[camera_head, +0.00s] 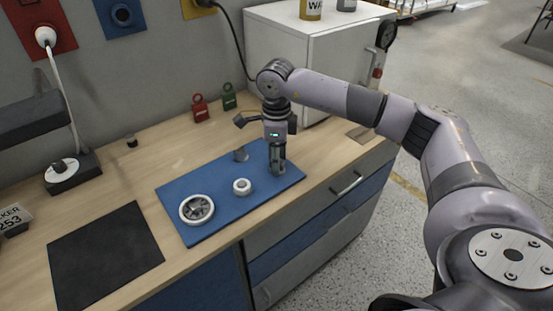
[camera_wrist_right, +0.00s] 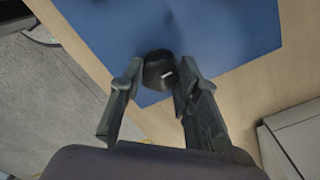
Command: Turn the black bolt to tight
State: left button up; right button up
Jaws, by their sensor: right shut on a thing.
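The black bolt (camera_wrist_right: 158,72) shows in the right wrist view as a dark rounded head with a small pale mark on it. It is at the blue board (camera_wrist_right: 235,35), near that board's edge. My right gripper (camera_wrist_right: 162,76) has one finger on each side of the bolt and is shut on it. In the head view my right gripper (camera_head: 278,168) points down at the right part of the blue board (camera_head: 215,186); its fingers hide the bolt there. Whether the bolt is tight cannot be told. My left gripper is not in view.
The board also bears a white-rimmed round wheel (camera_head: 197,209), a white ring-like knob (camera_head: 242,187) and a small grey part (camera_head: 241,154). A black mat (camera_head: 105,255) lies on the bench at front left. Red (camera_head: 200,110) and green (camera_head: 229,97) padlock-like things and a white cabinet (camera_head: 300,50) stand behind.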

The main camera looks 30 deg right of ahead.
jog(key=shift+w+m, duration=0.1)
jog(key=shift+m, duration=0.3)
jog(key=o, duration=1.1)
jog(key=shift+o, duration=0.2)
notch_tip(320, 180, up, 12)
dwell(0.4)
